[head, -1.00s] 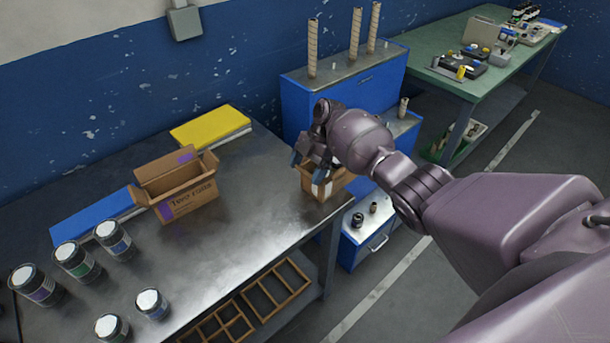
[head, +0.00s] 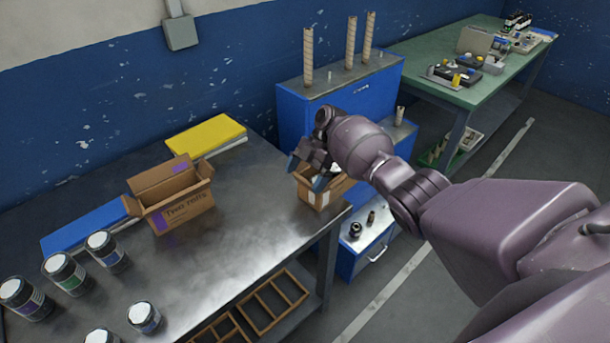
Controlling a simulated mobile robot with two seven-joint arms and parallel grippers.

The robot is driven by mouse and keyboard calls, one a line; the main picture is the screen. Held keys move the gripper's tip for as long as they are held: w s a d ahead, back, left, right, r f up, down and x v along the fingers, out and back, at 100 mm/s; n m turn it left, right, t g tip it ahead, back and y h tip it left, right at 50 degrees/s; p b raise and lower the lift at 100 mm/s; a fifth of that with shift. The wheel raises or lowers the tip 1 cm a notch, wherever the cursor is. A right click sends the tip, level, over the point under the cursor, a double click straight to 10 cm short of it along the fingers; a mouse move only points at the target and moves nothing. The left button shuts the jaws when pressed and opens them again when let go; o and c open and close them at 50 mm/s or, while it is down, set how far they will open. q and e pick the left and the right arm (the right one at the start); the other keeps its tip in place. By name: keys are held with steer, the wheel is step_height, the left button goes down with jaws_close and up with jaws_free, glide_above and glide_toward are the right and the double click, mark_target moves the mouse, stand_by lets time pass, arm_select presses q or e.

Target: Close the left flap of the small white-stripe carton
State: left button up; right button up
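The small white-stripe carton (head: 317,196) stands near the right end of the metal table, with a white stripe on its near face. Its upper part is partly hidden by my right gripper (head: 307,173). The gripper is right over the carton's left side, with a blue-grey finger at the carton's top edge. I cannot tell whether it touches a flap or how far the fingers are apart. The state of the left flap is hidden. My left gripper is not in view.
A larger open carton (head: 184,212) with a purple mark stands to the left on the table (head: 235,237). Several jars (head: 65,274) stand at the front left. Blue and yellow (head: 206,136) stacks lie along the back. A blue cabinet (head: 345,95) with upright rolls stands behind.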

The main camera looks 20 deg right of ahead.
steer(key=b+v, duration=0.1)
steer(key=v, duration=1)
steer(key=shift+f, duration=0.15)
